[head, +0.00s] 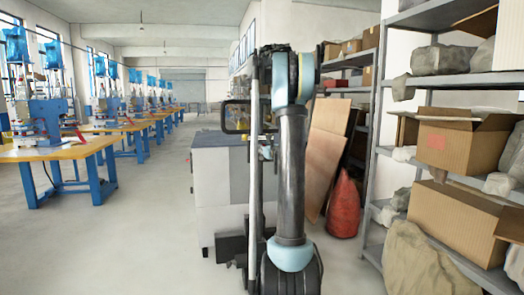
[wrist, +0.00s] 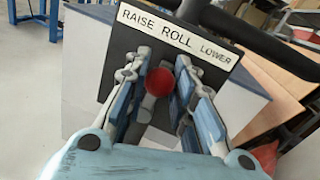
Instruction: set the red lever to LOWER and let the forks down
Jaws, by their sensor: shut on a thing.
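In the wrist view the red lever's round knob (wrist: 160,82) sits between the two fingers of my gripper (wrist: 159,88), which is shut on it. A white label (wrist: 178,34) on a dark plate above it reads RAISE, ROLL, LOWER, slanting down to the right. Allowing for that slant, the knob lines up roughly with ROLL. In the head view a black looped handle (head: 226,117) stands partly behind my arm. My gripper and the knob are hidden there by the arm. The forks cannot be made out in either view.
A grey cabinet (head: 222,180) stands behind my arm. Workbenches with blue machines (head: 60,150) line the left. The floor (head: 130,240) between is clear.

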